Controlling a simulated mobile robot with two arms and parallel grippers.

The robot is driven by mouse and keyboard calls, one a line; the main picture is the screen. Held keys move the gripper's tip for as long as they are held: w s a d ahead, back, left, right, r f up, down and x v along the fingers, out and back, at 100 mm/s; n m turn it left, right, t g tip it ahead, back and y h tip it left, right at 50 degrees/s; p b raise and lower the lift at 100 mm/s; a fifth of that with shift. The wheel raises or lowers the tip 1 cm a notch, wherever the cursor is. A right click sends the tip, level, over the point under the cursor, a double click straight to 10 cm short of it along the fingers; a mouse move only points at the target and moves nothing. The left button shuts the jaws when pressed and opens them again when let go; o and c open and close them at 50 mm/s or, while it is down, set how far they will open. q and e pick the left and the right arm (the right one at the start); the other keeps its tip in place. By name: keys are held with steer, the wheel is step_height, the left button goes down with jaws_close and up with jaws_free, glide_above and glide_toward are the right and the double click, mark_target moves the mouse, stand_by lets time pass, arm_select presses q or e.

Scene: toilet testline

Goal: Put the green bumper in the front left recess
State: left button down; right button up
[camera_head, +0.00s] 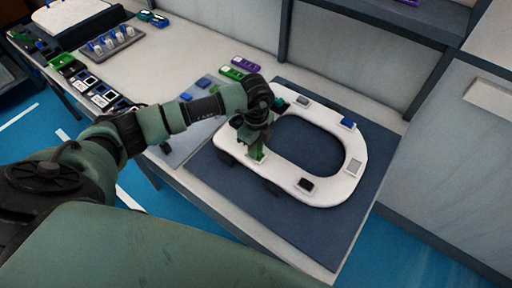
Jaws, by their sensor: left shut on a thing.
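The white toilet seat (335,192) lies on a dark blue mat (345,228) on the bench. My left gripper (257,148) reaches down over the left end of the seat and is shut on the green bumper (257,155). The bumper is at the seat's top surface; whether it sits inside a recess there is hidden by the gripper. Other spots on the seat show a blue piece (348,122), a dark piece (306,184), a light grey square (354,167) and a small grey piece (303,101). My right gripper is out of view.
Green and purple pieces (240,68) lie behind my left wrist. A grey tray of bottles (112,41) and several small parts (100,92) are at the bench's left. A dark framed wall bounds the back. The mat right of the seat is clear.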

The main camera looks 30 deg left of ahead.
arm_select(q)
steer(key=c, duration=1.3)
jaws_free()
steer(key=shift+f, duration=0.1)
steer(key=shift+r, duration=0.2)
steer(key=shift+w+r, duration=0.1)
steer(key=shift+r, duration=0.2)
step_height(320, 180, up, 11)
steer(key=b, duration=0.3)
steer(key=shift+r, duration=0.2)
